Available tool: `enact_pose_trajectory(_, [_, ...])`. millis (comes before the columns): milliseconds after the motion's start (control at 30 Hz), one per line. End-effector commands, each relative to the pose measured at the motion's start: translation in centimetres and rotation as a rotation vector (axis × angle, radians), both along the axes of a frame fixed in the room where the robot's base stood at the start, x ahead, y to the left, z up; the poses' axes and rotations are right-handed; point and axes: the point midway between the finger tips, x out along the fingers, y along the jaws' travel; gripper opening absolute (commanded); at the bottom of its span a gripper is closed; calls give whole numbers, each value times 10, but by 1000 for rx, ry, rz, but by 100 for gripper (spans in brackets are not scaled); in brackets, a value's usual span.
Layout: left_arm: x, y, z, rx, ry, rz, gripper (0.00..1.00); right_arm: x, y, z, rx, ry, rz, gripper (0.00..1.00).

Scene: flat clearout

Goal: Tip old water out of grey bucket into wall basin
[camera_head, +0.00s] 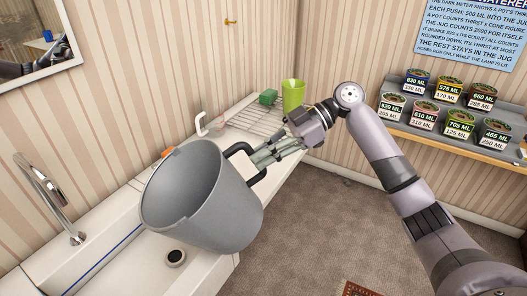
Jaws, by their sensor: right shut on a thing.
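The grey bucket (225,215) hangs tilted over the white wall basin (103,275), its open mouth turned toward the left. Its grey inner wall shows, and I see no water in it or pouring from it. My right gripper (262,158) is shut on the bucket's black side handle. The basin's dark drain (175,257) shows just below the bucket. The bucket hides part of the basin. My left gripper is not in view.
A chrome tap (50,195) stands at the basin's left. A wire rack (245,120), a green cup (292,95) and a green block (268,97) are on the counter behind. Labelled pots (459,123) fill a shelf at right. The brown floor is mostly clear.

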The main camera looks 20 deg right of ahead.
Motion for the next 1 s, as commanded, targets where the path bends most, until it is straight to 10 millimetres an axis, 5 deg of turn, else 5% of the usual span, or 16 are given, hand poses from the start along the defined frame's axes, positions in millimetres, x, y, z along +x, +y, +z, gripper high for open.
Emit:
enact_pose_trajectory(300, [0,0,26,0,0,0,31,1,8,18,-76,2,1,0])
enact_pose_trajectory(1000, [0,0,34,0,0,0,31,1,12,21,-111,6,0,0])
